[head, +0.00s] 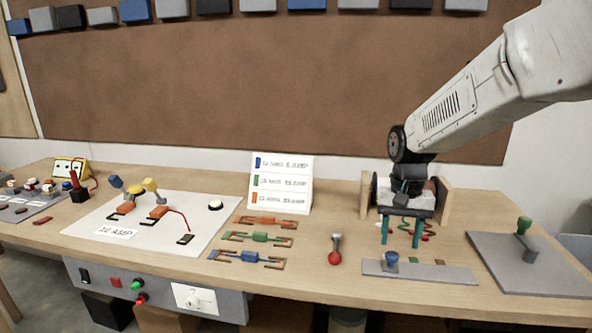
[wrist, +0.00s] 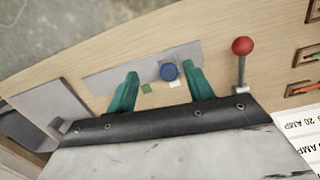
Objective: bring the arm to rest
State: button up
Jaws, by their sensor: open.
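My gripper (head: 400,240) hangs over the right part of the wooden bench (head: 330,284), its two teal fingers pointing down and spread apart with nothing between them. My white arm comes in from the upper right. In the head view the fingers are just above and behind a grey plate (head: 440,272) with a blue knob (head: 391,258). The wrist view shows my gripper (wrist: 161,75) with the same blue knob (wrist: 169,72) seen between its fingers, nearer one of them. I cannot tell the exact gap between fingertips and plate.
A lever with a red ball (head: 335,257) stands left of the plate. A grey slab with a green knob (head: 524,224) lies to the right. A label stand (head: 281,183), coloured fuse pieces (head: 258,237) and a white board (head: 205,238) lie further left. A wooden holder (head: 444,198) stands behind my gripper.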

jog(key=s+r+n+t, duration=0.1)
jog(key=s+r+n, duration=0.1)
jog(key=s, duration=1.2)
jog(key=s+r+n+t, duration=0.1)
jog(key=s+r, duration=0.3)
jog(key=s, duration=1)
jog(key=shift+s+r+n, duration=0.3)
jog(key=shift+s+n, duration=0.05)
jog(key=shift+n, duration=0.05)
dwell(1.1)
